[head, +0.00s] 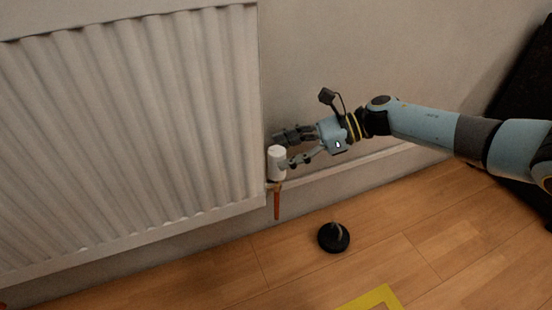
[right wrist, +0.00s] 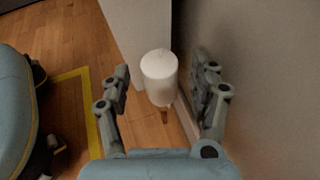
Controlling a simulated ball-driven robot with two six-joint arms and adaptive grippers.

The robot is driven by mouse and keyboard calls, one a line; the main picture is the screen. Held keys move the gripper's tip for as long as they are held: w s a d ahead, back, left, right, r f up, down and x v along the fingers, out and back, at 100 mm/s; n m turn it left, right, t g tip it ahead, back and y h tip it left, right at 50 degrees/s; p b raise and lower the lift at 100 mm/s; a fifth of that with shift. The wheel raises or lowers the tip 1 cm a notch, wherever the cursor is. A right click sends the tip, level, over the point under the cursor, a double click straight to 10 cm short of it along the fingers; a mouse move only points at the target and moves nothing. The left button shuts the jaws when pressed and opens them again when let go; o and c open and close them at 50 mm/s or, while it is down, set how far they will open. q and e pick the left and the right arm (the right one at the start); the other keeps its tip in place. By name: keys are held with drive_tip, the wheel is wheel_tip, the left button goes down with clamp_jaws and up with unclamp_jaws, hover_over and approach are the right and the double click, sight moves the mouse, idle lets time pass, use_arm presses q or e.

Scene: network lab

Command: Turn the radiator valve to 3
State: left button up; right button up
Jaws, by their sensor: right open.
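The radiator valve (head: 277,163) is a white, upright cylindrical knob at the lower right corner of the white radiator (head: 130,130). A copper pipe (head: 277,205) runs down from it. My right gripper (head: 283,149) is open at the valve, with its fingers reaching in from the right. In the right wrist view the valve (right wrist: 159,77) stands between the two spread fingers (right wrist: 163,82), toward their tips, with gaps seen on both sides. Numbers on the knob cannot be made out. My left gripper is not in view.
A black round doorstop-like object (head: 333,238) sits on the wooden floor right of the pipe. A yellow floor marking (head: 375,298) lies at the front. The wall and skirting (head: 350,165) run close behind my right arm. A dark object (head: 520,110) stands at the far right.

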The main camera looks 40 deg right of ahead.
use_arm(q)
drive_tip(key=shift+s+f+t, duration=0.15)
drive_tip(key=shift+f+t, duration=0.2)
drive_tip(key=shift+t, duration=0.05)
use_arm(e)
drive_tip(key=shift+x, duration=1.25)
